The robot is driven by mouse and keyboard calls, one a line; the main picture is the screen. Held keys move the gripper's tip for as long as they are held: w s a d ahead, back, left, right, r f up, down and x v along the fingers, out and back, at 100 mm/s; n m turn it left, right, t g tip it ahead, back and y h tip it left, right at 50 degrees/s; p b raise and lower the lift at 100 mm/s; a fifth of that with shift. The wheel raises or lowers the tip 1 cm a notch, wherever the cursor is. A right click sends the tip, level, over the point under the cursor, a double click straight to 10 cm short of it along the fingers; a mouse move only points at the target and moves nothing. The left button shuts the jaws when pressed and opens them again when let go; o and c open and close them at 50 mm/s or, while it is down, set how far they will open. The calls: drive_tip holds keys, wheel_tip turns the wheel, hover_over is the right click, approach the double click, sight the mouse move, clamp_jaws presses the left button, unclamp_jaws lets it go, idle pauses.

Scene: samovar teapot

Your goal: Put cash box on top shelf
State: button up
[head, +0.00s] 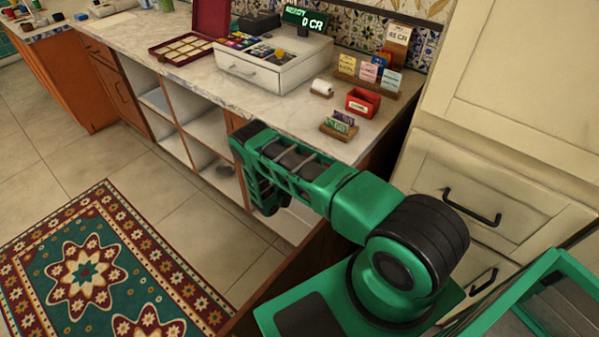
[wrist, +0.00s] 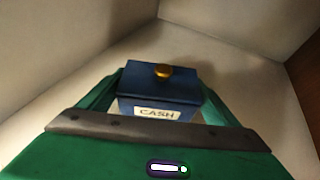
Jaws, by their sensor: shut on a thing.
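In the wrist view the cash box (wrist: 150,78) is dark blue with a brass knob on its lid and a white CASH label on its near side. My gripper (wrist: 162,92) is shut on it, with one green finger along each side. Pale walls and a pale surface surround the box; I cannot tell whether it touches that surface. In the head view the open white shelves (head: 158,100) are under the counter, with upper and lower compartments. My green arm reaches toward them and hides part of them. My gripper's fingertips and the cash box are hidden in the head view.
The marble counter (head: 215,95) above the shelves holds a cash register (head: 275,68), a red case (head: 185,45), a red box (head: 362,101) and card holders. Cream drawers (head: 460,190) stand close at right. A patterned rug (head: 100,265) lies on the tiled floor at left.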

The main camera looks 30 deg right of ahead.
drive_tip(key=o, duration=1.1)
drive_tip(key=shift+f, duration=0.1)
drive_tip(key=v, duration=0.5)
drive_tip(key=shift+s+a, duration=0.15)
drive_tip(key=shift+a, duration=0.1)
drive_tip(key=s+a, duration=0.8)
drive_tip(key=shift+s, duration=0.15)
drive_tip(key=shift+a, duration=0.1)
